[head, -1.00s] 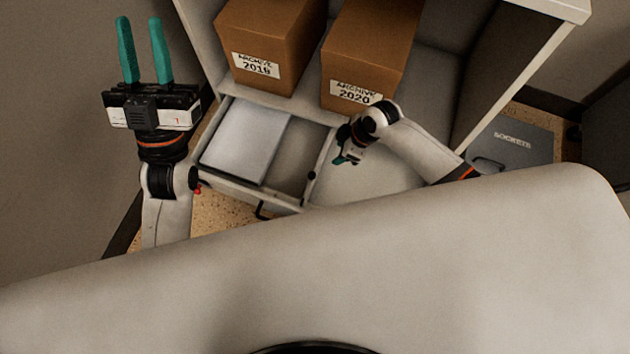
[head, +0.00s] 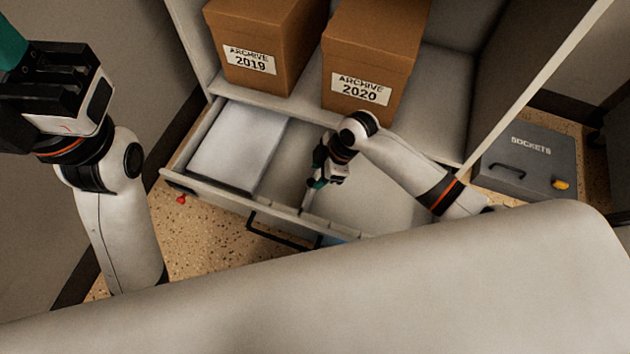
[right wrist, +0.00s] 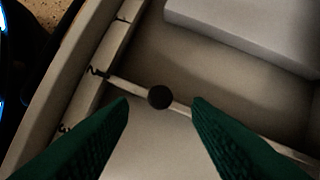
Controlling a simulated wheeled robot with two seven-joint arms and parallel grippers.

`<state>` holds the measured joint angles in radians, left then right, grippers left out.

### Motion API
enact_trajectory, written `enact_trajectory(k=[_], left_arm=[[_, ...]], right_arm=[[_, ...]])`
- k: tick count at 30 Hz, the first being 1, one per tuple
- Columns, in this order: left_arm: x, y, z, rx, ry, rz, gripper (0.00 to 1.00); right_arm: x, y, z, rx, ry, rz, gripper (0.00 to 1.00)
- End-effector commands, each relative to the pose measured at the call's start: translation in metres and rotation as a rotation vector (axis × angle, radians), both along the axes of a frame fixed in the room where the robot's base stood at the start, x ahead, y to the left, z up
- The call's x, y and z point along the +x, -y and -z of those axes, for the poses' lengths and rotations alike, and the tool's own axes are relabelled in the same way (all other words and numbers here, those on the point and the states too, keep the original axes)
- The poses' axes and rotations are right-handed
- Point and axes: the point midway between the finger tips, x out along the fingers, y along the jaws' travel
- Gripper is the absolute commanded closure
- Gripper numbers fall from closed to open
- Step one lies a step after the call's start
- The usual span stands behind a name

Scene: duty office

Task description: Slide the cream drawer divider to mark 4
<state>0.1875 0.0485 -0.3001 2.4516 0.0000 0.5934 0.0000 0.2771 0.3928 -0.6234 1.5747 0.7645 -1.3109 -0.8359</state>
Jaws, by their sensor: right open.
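The drawer (head: 222,198) is pulled out below the shelf. The cream divider (right wrist: 128,87) is a thin strip across it with a round black knob (right wrist: 160,97). In the right wrist view its end meets the drawer's edge scale at the mark that looks like 2; a 3 shows lower. In the head view the divider (head: 307,197) is partly hidden by my right gripper (head: 316,184). That gripper is open, its green fingers on either side of the knob in the wrist view (right wrist: 160,106), with gaps. My left gripper (head: 12,45) is cut off at the left edge.
A white block (head: 238,148) lies in the drawer's left part. The space right of the divider looks bare. Boxes marked ARCHIVE 2019 (head: 262,42) and ARCHIVE 2020 (head: 368,60) stand above. A grey SOCKETS case (head: 530,160) is on the floor at right.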

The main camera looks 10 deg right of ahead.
Motion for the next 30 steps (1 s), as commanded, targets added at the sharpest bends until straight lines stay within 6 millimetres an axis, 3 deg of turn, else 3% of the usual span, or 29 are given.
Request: enact_trajectory(k=[1,6,18,27,30], left_arm=[[-0.003,0.0,0.002,0.0,0.019,-0.001,0.71],[-0.007,0.001,-0.005,0.003,0.051,-0.002,0.71],[-0.009,0.002,-0.009,0.005,0.061,-0.004,0.71],[-0.008,0.002,-0.009,0.006,0.06,-0.004,0.71],[-0.009,0.002,-0.009,0.006,0.06,-0.004,0.71]], right_arm=[[0.001,-0.004,0.012,0.001,0.0,0.0,0.55],[0.002,-0.01,0.026,0.0,0.0,0.001,0.55],[0.003,-0.012,0.029,0.0,0.001,0.0,0.55],[0.003,-0.012,0.029,0.0,0.001,0.0,1.0],[0.002,-0.012,0.03,-0.001,0.001,0.0,1.0]])
